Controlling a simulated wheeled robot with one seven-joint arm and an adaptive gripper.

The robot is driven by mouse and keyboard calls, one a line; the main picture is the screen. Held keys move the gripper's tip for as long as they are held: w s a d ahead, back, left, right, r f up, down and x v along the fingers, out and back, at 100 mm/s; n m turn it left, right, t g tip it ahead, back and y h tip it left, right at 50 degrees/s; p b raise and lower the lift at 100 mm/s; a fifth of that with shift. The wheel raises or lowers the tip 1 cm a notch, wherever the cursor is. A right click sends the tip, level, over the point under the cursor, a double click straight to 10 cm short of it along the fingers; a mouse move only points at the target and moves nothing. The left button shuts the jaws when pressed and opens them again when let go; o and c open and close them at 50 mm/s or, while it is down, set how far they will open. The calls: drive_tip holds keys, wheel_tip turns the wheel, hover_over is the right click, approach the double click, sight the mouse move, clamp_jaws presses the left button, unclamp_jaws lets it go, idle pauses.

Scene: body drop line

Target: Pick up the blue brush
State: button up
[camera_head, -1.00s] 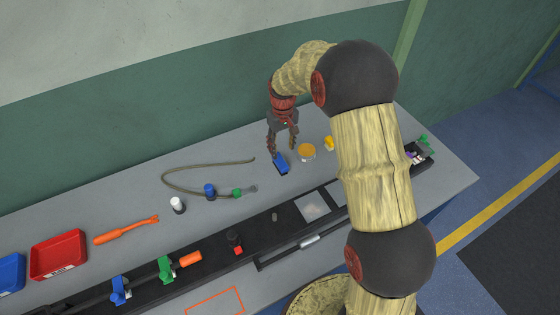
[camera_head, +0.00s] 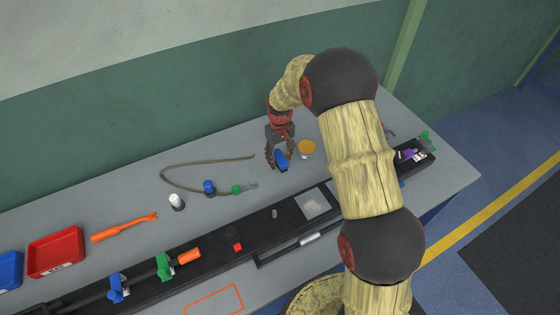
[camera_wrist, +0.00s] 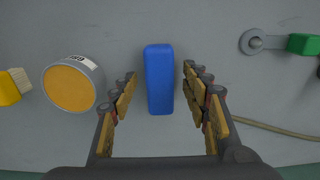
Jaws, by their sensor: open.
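The blue brush (camera_head: 281,164) lies on the grey bench top towards the back. In the wrist view the blue brush (camera_wrist: 159,80) shows as a plain blue block, upright in the picture; I see no bristles. My gripper (camera_head: 279,157) is down at the brush. In the wrist view my gripper (camera_wrist: 158,76) is open, with one finger on each side of the brush. A gap shows between the brush and each finger, so it is not held.
An orange-topped round tin (camera_wrist: 73,84) stands close left of the fingers in the wrist view. A yellow brush (camera_wrist: 12,86) lies beyond it. A cable (camera_head: 205,162) with blue and green fittings lies nearby. A black rail (camera_head: 205,255) runs along the bench front.

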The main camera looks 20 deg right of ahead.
drive_tip(key=shift+f, duration=0.25)
idle(0.5)
drive_tip(key=shift+c, duration=1.1)
clamp_jaws()
